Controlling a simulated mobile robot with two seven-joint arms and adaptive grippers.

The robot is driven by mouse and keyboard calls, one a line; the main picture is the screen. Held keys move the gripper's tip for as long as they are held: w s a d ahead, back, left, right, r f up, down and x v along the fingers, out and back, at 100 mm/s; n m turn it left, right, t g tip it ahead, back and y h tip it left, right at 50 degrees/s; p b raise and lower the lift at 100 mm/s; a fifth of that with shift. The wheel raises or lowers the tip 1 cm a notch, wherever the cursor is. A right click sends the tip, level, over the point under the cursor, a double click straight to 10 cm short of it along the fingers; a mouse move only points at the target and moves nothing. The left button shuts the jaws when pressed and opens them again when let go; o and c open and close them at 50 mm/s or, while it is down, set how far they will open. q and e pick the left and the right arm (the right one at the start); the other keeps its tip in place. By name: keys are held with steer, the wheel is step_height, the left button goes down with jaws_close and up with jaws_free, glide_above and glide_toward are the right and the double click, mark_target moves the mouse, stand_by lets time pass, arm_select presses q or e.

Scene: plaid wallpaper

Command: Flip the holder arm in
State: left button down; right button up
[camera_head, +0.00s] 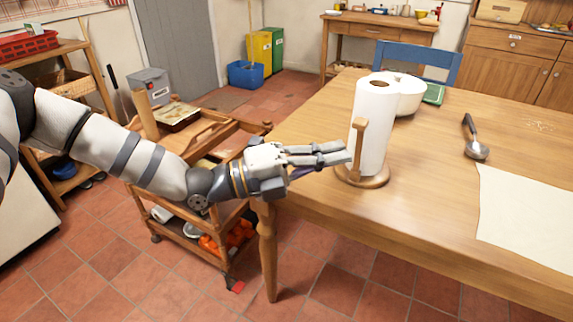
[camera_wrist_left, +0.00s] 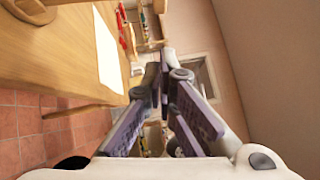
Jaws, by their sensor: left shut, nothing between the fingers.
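The wooden paper towel holder stands upright on the table near its left edge, with a round base (camera_head: 372,180) and a white paper roll (camera_head: 376,120). Its holder arm (camera_head: 358,142) is a short upright wooden piece at the roll's left front side. My left gripper (camera_head: 346,153) reaches in from the left over the table edge. Its fingers are shut and empty, with the tips close beside the holder arm; I cannot tell whether they touch it. The fingertips also show in the left wrist view (camera_wrist_left: 163,75). My right gripper is not in view.
A white bowl (camera_head: 408,94) sits behind the roll, near a green item (camera_head: 434,94). A ladle (camera_head: 475,148) and a pale sheet (camera_head: 525,220) lie to the right on the table (camera_head: 430,210). A wooden cart (camera_head: 180,140) stands under my left arm.

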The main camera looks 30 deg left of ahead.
arm_select(q)
steer(key=v, duration=0.9)
steer(key=shift+w+p, duration=0.15)
steer(key=shift+p, duration=0.3)
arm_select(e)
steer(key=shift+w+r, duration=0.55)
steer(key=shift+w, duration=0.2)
arm_select(q)
steer(key=shift+a+r, duration=0.15)
